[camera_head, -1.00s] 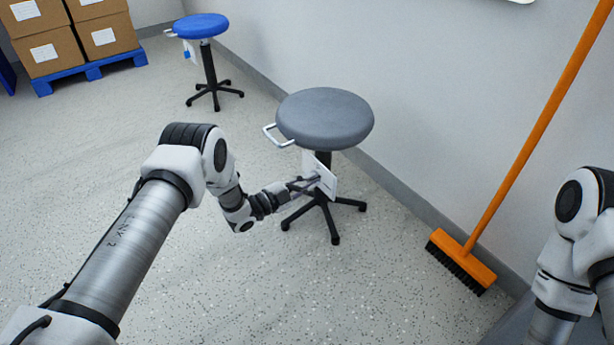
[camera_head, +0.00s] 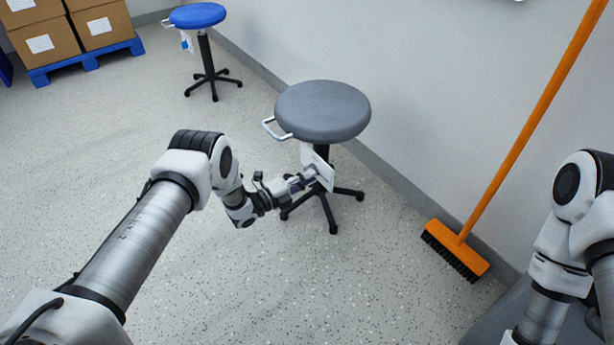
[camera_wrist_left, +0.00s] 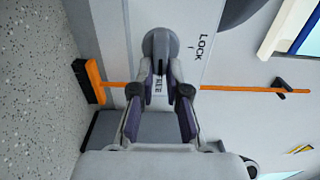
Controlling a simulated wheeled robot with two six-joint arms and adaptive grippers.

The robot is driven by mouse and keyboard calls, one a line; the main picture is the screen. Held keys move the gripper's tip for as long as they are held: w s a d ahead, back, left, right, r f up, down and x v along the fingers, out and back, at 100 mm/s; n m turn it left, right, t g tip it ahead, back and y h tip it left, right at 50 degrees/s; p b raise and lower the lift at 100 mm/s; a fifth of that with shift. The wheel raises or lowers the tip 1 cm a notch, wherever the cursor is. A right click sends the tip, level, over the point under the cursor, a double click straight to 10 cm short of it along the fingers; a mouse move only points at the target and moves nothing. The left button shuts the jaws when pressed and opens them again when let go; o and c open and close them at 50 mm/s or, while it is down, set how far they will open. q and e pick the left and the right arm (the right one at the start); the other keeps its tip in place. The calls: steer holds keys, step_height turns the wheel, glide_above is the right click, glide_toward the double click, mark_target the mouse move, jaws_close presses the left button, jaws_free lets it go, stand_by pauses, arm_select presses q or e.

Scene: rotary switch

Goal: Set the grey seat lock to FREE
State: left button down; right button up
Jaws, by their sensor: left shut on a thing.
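The grey stool (camera_head: 322,108) stands near the wall. A white plate (camera_head: 318,165) hangs under its seat. The knob's exact pointing is hard to tell. My right arm is at the right edge; its gripper is out of view.
An orange broom (camera_head: 456,250) leans on the wall to the right. A blue stool (camera_head: 198,16) with its own tag stands behind, near boxes on a blue pallet (camera_head: 88,62). The floor left of the grey stool is clear.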

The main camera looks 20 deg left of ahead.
stand_by(0.5)
arm_select(q)
steer(key=c, duration=1.2)
jaws_free()
steer(key=shift+o, duration=0.2)
steer(key=shift+a, duration=0.1)
steer(key=v, duration=1.1)
steer(key=shift+s+a, duration=0.25)
steer(key=shift+s, duration=0.1)
